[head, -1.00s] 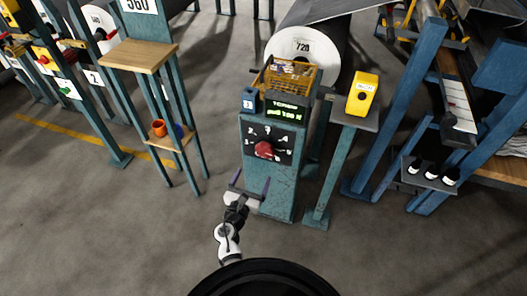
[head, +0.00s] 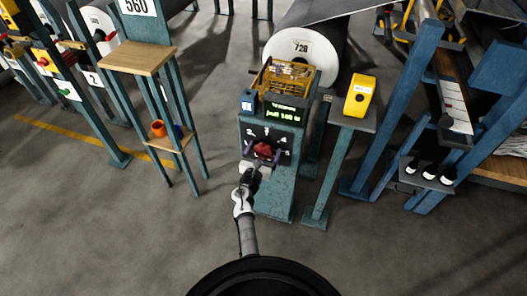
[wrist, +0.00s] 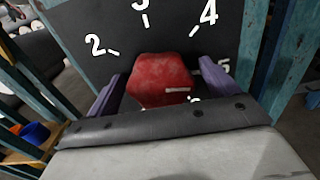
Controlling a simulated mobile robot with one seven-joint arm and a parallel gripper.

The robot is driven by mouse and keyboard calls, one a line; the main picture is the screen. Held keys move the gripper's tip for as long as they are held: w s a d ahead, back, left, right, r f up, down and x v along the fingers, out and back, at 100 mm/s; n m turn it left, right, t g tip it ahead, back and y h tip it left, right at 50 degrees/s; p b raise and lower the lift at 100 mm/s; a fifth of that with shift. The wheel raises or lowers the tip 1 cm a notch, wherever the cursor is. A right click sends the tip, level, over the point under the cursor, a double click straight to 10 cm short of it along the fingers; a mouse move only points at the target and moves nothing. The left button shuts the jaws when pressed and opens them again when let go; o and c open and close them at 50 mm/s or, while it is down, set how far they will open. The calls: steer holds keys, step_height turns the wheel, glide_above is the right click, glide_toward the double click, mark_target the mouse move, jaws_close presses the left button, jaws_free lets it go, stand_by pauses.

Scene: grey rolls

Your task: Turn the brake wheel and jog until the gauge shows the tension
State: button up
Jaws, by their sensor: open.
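The red brake wheel (head: 264,150) sits on a black dial plate (wrist: 85,40) on the front of a teal post. In the wrist view the wheel (wrist: 160,78) has a white mark on its right side, pointing right toward the partly hidden 5. My gripper (head: 263,154) is open, its two purple fingers on either side of the wheel; I cannot tell whether they touch it. The gauge (head: 284,112) above shows green text under a heading like TENSION; it seems to read about 100. White numerals 2, 3 and 4 show around the wheel.
A yellow box (head: 360,96) stands on a post to the right. A yellow wire basket (head: 285,76) sits on top of the gauge post. A large roll marked 720 (head: 302,50) is behind. A wooden shelf stand (head: 138,60) is at left; open floor lies in front.

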steer(key=c, duration=1)
steer(key=shift+b, duration=0.3)
steer(key=shift+f+m+b, duration=0.2)
steer(key=shift+m+b, duration=0.6)
steer(key=shift+m, duration=0.3)
steer(key=m+b, duration=0.2)
steer(key=shift+m, duration=0.3)
steer(key=m+b, duration=0.3)
steer(key=m, duration=0.1)
steer(key=shift+s+d+m+b, duration=0.1)
steer(key=shift+m+b, duration=0.2)
steer(key=shift+m, duration=0.1)
steer(key=shift+r+m, duration=0.1)
steer(key=shift+m, duration=0.2)
steer(key=o, duration=1)
